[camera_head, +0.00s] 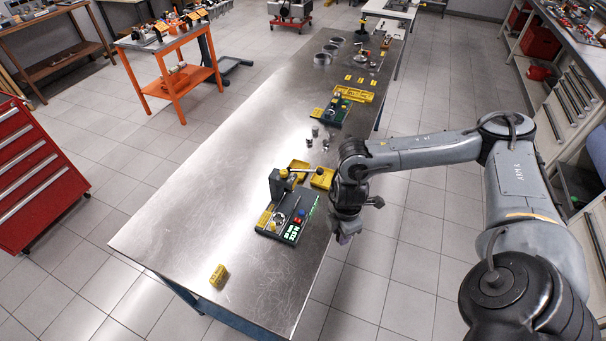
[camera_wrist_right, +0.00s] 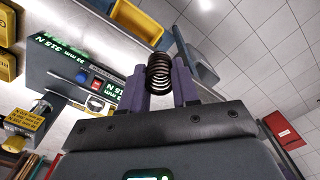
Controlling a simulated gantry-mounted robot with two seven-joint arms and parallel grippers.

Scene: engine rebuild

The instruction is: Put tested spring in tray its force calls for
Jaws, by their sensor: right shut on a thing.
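My right gripper (camera_head: 345,236) hangs just off the right edge of the bench, beside the spring tester. In the wrist view the purple fingers of my right gripper (camera_wrist_right: 160,88) are shut on a dark coil spring (camera_wrist_right: 159,73). The spring cannot be made out in the head view. The tester (camera_head: 291,228) has a green lit display, a red and a blue button and a yellow-handled lever. In the wrist view the tester (camera_wrist_right: 60,66) seems to read 315 N. Two yellow trays, one behind (camera_head: 299,166) and one nearer my arm (camera_head: 322,180), sit just behind the tester. My left gripper is not in view.
A small yellow labelled block (camera_head: 219,275) stands on the near end of the bench (camera_head: 190,225). Farther back are small metal parts (camera_head: 315,131), a green fixture (camera_head: 333,112) and a long yellow tray (camera_head: 353,94). The bench left of the tester is clear.

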